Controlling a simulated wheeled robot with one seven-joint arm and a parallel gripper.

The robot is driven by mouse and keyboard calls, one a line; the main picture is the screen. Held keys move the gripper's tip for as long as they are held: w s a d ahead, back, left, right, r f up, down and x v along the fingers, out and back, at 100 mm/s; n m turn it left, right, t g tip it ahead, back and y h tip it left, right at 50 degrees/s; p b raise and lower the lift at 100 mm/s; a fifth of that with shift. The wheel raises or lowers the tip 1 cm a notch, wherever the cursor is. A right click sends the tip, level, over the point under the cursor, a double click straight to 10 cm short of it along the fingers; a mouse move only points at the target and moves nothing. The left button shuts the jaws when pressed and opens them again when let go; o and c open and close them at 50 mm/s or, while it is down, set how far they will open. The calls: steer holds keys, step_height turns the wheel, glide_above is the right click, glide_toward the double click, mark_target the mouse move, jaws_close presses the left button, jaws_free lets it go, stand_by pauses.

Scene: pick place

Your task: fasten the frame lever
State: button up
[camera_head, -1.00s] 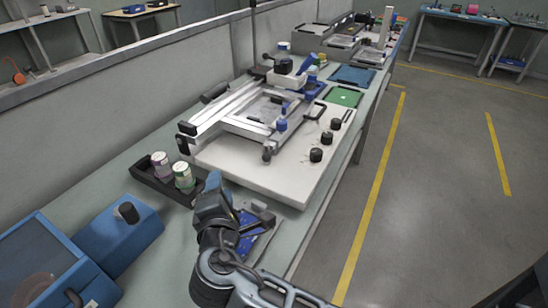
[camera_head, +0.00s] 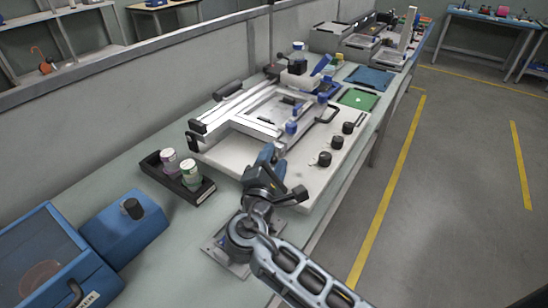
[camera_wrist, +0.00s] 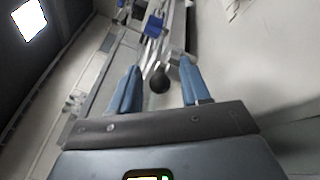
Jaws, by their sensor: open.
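The silver rail frame (camera_head: 215,123) lies on a white base board (camera_head: 228,158) on the bench. A dark round knob, seemingly the lever's end, (camera_wrist: 160,83) shows in the wrist view between my two blue fingers, with a gap on each side. A blue fitting (camera_wrist: 153,27) sits on the metal farther along. In the head view the knob is hidden behind my gripper. My gripper (camera_head: 274,160) is open and empty at the near right corner of the frame. It also shows in the wrist view (camera_wrist: 161,74). I cannot tell the lever's exact angle.
Several black knobs (camera_head: 325,158) stand along the board's right side. A black tray with jars (camera_head: 203,190) is to the left, beside a blue box (camera_head: 125,225). Green (camera_head: 358,98) and blue (camera_head: 370,77) mats lie farther back. The floor at right is clear.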

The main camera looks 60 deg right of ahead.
steer(key=shift+d, duration=0.15)
steer(key=shift+c, duration=0.4)
jaws_close()
steer(key=shift+w, duration=0.15)
steer(key=shift+w+a+f+m+g+h+b, duration=0.1)
steer(key=shift+w+a+m+g+h+b, duration=0.1)
steer(key=shift+m+g, duration=0.45)
steer(key=shift+w+a+r+m+g+h+b, duration=0.1)
steer(key=shift+w+m+g+h+b, duration=0.2)
steer(key=shift+g, duration=0.6)
steer(key=shift+w+a+f+m+g+h+b, duration=0.1)
steer(key=shift+m+g, duration=0.45)
steer(key=shift+g, duration=0.2)
steer(key=shift+w+a+m+g+b, duration=0.1)
steer(key=shift+w+m+g+b, duration=0.15)
steer(key=shift+m+g, duration=0.8)
steer(key=shift+w+m+g+b, duration=0.15)
steer(key=shift+w+m+g, duration=0.3)
steer(key=shift+g, duration=1)
steer(key=shift+s, duration=0.1)
